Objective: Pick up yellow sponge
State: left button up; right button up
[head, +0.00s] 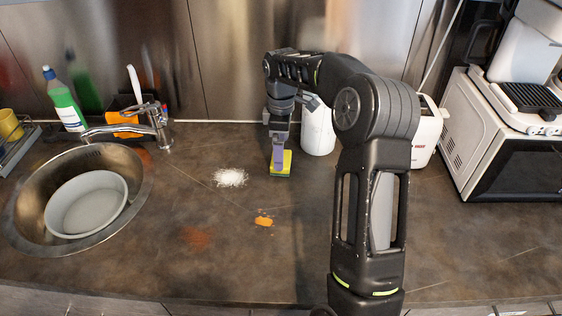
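The yellow sponge (287,163), with a green layer along its lower edge, is on the dark counter near the back, right of a white powder pile. My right gripper (278,165) points down at the sponge. A purplish-grey finger overlaps the sponge's left part and hides some of it. The other finger is not clearly visible, so I cannot tell whether the gripper is closed on the sponge. I also cannot tell whether the sponge is touching the counter. My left gripper is not in view.
A white cylinder (318,132) stands just right of the gripper. White powder (230,177), an orange piece (263,221) and a reddish stain (196,238) lie on the counter (260,270). A sink (24,205) with a bowl (85,203) is left; a microwave (515,165) is right.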

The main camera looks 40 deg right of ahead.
notch_tip(320, 180, down, 5)
jog(key=shift+r+p, duration=0.2)
jog(key=shift+p, duration=0.35)
jog(key=shift+c, duration=0.5)
jog(key=c, duration=1.3)
jog(key=shift+r, duration=0.1)
notch_tip(320, 180, up, 10)
jog(key=shift+b, duration=0.75)
